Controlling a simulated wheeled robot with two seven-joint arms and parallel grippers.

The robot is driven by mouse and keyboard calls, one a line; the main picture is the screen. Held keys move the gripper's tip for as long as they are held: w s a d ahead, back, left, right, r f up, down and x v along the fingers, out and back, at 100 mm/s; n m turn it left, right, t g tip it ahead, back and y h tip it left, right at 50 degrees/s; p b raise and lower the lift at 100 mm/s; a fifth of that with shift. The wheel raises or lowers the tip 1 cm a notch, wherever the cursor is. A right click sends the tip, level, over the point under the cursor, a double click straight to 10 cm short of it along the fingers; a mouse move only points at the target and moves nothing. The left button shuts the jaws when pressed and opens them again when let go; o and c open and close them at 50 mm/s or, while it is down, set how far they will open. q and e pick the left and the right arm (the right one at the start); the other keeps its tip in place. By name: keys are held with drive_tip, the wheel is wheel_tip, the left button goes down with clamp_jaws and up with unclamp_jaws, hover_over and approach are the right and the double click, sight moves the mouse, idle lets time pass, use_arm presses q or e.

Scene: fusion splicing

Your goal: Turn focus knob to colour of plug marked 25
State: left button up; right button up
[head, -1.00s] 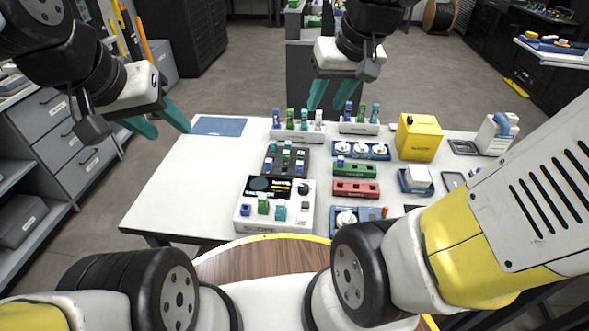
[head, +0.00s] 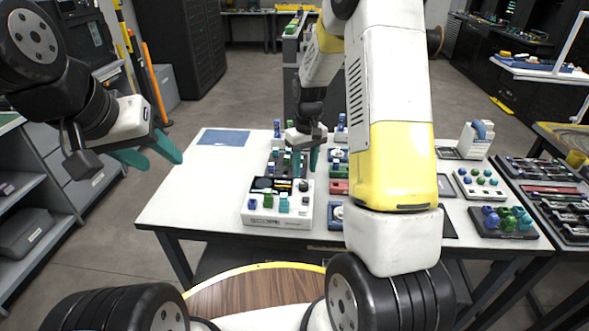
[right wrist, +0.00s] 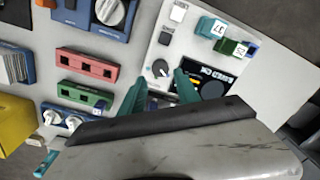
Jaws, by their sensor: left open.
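The white scope box (head: 262,219) stands at the table's front, with a dark display and blue, green and teal plugs along its front. A teal plug (right wrist: 212,27) and a green plug (right wrist: 232,47) bear small markings; I cannot make out a 25. My right gripper (head: 305,168) is open above the scope's back right; in the wrist view its fingertips (right wrist: 160,85) are either side of the knob, apart from it. My left gripper (head: 162,161) is open and empty, left of the table.
Red (right wrist: 87,65) and green (right wrist: 84,94) socket blocks lie beside the scope. A yellow box (right wrist: 15,125) is at the wrist view's left edge. My right arm hides much of the table's middle. A blue mat (head: 223,138) lies at the back left, with bare table in front.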

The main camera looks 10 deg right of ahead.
sight(304, 184)
wheel_tip(304, 184, down, 6)
drive_tip(key=shift+r, duration=0.1)
clamp_jaws()
